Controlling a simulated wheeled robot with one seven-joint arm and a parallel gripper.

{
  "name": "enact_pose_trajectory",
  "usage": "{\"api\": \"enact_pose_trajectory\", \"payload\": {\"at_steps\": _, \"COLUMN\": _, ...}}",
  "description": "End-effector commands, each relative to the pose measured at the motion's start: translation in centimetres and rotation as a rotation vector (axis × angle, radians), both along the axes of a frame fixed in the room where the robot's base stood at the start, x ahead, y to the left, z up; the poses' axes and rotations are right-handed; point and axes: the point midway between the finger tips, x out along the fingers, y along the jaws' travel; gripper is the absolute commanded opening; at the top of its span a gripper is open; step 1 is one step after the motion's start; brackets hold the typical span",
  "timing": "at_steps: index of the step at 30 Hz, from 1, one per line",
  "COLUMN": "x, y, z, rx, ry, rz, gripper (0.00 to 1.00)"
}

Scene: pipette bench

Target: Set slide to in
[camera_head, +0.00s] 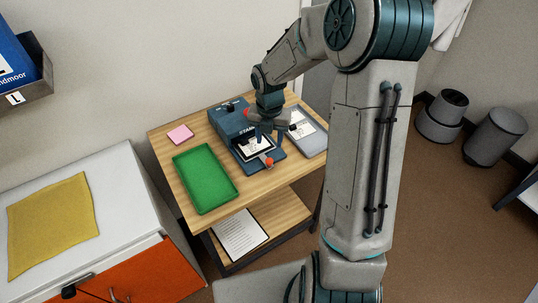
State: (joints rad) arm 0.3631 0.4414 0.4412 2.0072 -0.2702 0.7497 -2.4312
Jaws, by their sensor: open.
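A blue stamping machine (229,120) stands on the wooden table. A dark blue slide (277,167) extends from its front, with a white printed card (254,148) on it. An orange-red knob (268,162) sits near the slide's front end. My gripper (266,138) points down over the right side of the machine and slide, with its fingers apart. It is behind the knob in the picture and appears to hold nothing. Whether a finger touches the slide or machine cannot be told. My wrist hides part of the machine.
A green tray (205,179) lies left of the machine, and a pink pad (180,134) behind it. A grey tray (313,143) with a card lies close on the right. A white cabinet (120,215) with a yellow cloth (52,222) stands at left.

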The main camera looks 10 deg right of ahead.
Motion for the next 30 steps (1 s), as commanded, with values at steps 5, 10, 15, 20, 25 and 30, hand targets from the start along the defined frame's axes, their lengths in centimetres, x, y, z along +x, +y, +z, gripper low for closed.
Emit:
{"api": "enact_pose_trajectory", "payload": {"at_steps": 5, "x": -0.2, "y": 0.1, "z": -4.1, "rx": 0.0, "ry": 0.005, "rz": 0.002, "gripper": 0.45}}
{"api": "enact_pose_trajectory", "payload": {"at_steps": 10, "x": -0.1, "y": 0.1, "z": -7.0, "rx": 0.0, "ry": 0.003, "rz": 0.0, "gripper": 0.45}}
{"api": "enact_pose_trajectory", "payload": {"at_steps": 15, "x": 0.0, "y": 0.0, "z": -8.5, "rx": 0.0, "ry": 0.001, "rz": 0.0, "gripper": 0.45}}
{"api": "enact_pose_trajectory", "payload": {"at_steps": 20, "x": 0.0, "y": 0.0, "z": -9.0, "rx": 0.0, "ry": -0.001, "rz": -0.001, "gripper": 0.45}}
{"api": "enact_pose_trajectory", "payload": {"at_steps": 25, "x": 0.0, "y": 0.0, "z": -9.0, "rx": 0.0, "ry": -0.001, "rz": -0.001, "gripper": 0.45}}
{"api": "enact_pose_trajectory", "payload": {"at_steps": 30, "x": 0.0, "y": 0.0, "z": -9.0, "rx": 0.0, "ry": -0.001, "rz": -0.001, "gripper": 0.06}}
